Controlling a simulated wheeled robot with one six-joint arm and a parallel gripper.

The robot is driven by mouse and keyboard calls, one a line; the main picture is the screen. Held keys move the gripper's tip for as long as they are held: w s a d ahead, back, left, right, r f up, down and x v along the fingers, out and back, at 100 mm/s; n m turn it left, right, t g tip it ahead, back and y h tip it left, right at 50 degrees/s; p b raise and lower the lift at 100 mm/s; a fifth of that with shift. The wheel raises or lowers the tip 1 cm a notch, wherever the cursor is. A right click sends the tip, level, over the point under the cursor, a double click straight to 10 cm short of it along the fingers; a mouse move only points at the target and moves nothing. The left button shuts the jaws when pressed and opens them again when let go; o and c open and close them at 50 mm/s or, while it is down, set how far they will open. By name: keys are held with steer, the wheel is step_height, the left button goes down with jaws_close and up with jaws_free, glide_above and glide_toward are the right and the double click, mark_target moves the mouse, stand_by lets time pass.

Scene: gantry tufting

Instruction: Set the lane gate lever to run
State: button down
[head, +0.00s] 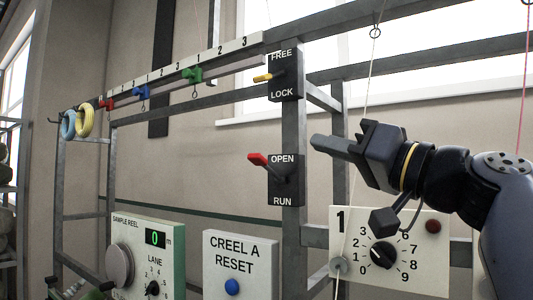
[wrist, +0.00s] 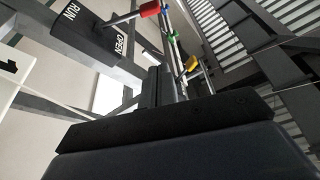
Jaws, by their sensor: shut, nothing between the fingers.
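The lane gate lever (head: 258,160) has a red tip and sits on a black box (head: 284,181) marked OPEN at the top and RUN at the bottom. Its handle sticks out to the left and tilts slightly up, near the OPEN end. In the wrist view the red tip (wrist: 150,9) is at the top and the black box (wrist: 88,30) at the upper left. My gripper (head: 322,144) is shut and empty, to the right of the box at about the height of its OPEN mark. Its closed fingers (wrist: 161,86) point away from the wrist camera. I see no contact with the lever.
A yellow lever (head: 263,78) on a FREE/LOCK box (head: 285,75) is above on the same post. Below are a CREEL A RESET panel (head: 240,275), a sample reel panel (head: 125,230) and a numbered dial panel (head: 343,245). A thread runs down beside my gripper.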

step_height(320, 180, up, 4)
steer(key=f+p, duration=0.1)
steer(key=p, duration=0.5)
glide_above(269, 169)
steer(key=s+d, duration=0.2)
steer(key=shift+s+a+f+b, duration=0.1)
steer(key=shift+s+a+f, duration=0.1)
steer(key=shift+f, duration=0.4)
steer(key=shift+s+a+f+b, duration=0.15)
steer(key=shift+s+a+f, duration=0.1)
steer(key=shift+f, duration=0.4)
steer(key=shift+s+a+f+b, duration=0.1)
steer(key=shift+s+a+f, duration=0.1)
steer(key=shift+f, duration=0.4)
steer(key=shift+f+b, duration=0.15)
steer(key=shift+b, duration=0.3)
